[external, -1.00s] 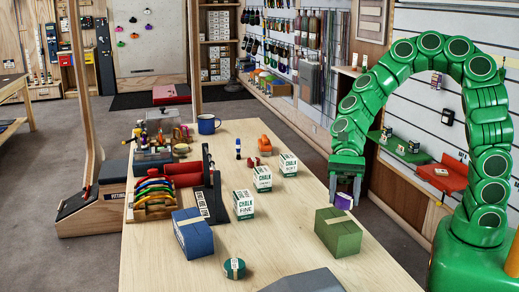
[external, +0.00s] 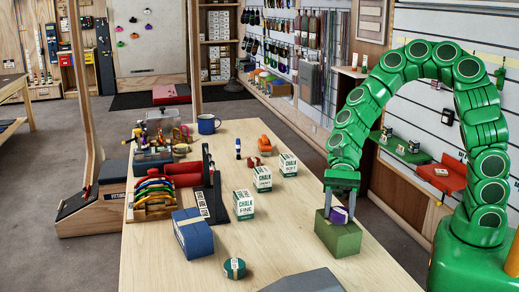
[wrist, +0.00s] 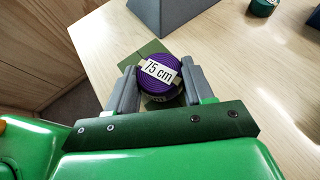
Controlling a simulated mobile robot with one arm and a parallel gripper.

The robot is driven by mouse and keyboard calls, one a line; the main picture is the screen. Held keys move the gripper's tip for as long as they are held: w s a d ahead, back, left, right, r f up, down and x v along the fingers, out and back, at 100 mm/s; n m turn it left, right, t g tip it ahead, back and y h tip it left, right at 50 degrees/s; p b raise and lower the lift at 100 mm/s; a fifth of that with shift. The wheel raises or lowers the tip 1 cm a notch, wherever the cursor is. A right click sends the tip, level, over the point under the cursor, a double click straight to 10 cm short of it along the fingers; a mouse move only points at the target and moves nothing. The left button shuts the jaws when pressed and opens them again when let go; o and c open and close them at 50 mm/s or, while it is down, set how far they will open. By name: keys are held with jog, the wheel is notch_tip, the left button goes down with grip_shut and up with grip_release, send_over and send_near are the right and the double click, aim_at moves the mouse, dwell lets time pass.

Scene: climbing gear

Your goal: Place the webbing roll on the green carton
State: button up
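The webbing roll (external: 339,215) is purple with a pale band; in the wrist view the roll (wrist: 166,88) shows a "75 cm" label. My gripper (external: 340,208) points down with the roll between its two grey fingers, which appear to touch its sides in the wrist view (wrist: 160,85). The green carton (external: 338,240) stands on the table directly below. Its top (wrist: 152,48) shows around the roll. The roll is at or just above the carton's top; I cannot tell if they touch.
The wooden table (external: 290,215) is clear left of the carton. A grey wedge-shaped block (external: 303,281), a round green tin (external: 235,268), a blue box (external: 192,233) and chalk boxes (external: 244,205) stand nearby. A rack of colourful gear (external: 155,195) is farther left.

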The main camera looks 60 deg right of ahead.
jog(key=o, duration=0.4)
jog(key=shift+r, duration=0.15)
